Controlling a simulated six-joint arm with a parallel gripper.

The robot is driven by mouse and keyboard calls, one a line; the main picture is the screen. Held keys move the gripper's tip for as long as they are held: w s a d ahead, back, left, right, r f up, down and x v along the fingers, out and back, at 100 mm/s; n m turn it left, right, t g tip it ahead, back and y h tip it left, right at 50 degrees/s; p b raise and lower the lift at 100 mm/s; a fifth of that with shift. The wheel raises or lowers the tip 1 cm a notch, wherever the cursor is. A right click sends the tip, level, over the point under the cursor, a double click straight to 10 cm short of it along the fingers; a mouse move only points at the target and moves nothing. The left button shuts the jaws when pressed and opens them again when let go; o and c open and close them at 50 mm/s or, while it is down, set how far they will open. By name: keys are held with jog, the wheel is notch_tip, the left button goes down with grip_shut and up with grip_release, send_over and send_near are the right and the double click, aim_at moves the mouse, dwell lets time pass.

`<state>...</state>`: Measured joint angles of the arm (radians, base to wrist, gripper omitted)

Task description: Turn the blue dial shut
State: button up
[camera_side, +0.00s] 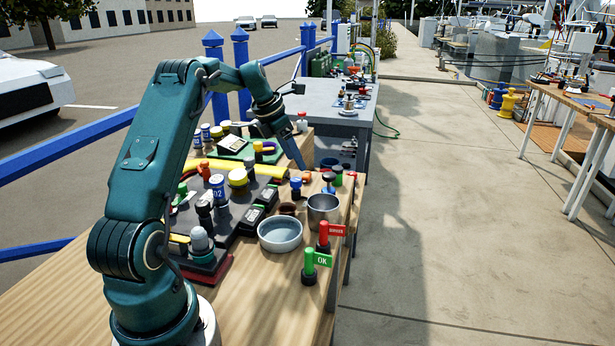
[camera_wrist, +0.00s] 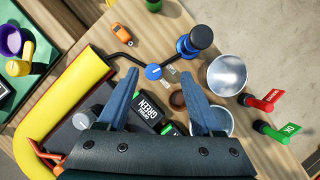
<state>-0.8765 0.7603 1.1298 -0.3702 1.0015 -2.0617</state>
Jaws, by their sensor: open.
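The blue dial (camera_wrist: 153,72) is a small round blue knob with a pale mark on top, on the wooden table in the wrist view. Two small labels lie beside it on its right. My gripper (camera_wrist: 160,78) is open, its two blue fingers apart. In the picture the dial sits between the fingertips; whether they touch it cannot be told. In the side view my gripper (camera_side: 299,163) points down over the right part of the table, near a small blue knob (camera_side: 296,187) that looks like the dial.
A blue-and-black upright knob (camera_wrist: 195,42) stands close by the dial. A metal cup (camera_wrist: 227,74) and a pale bowl (camera_side: 280,234) stand nearby. Red (camera_side: 323,235) and green (camera_side: 309,262) flagged posts stand at the front edge. A yellow roll (camera_wrist: 62,95) borders the dark panel.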

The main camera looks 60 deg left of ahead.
aim_at(296, 179)
jog(key=shift+s+a+f, duration=0.3)
jog(key=shift+f, duration=0.2)
jog(key=shift+s+a+f, duration=0.25)
jog(key=shift+a+f, duration=0.05)
jog(key=shift+f, duration=0.2)
jog(key=shift+x, duration=2.3)
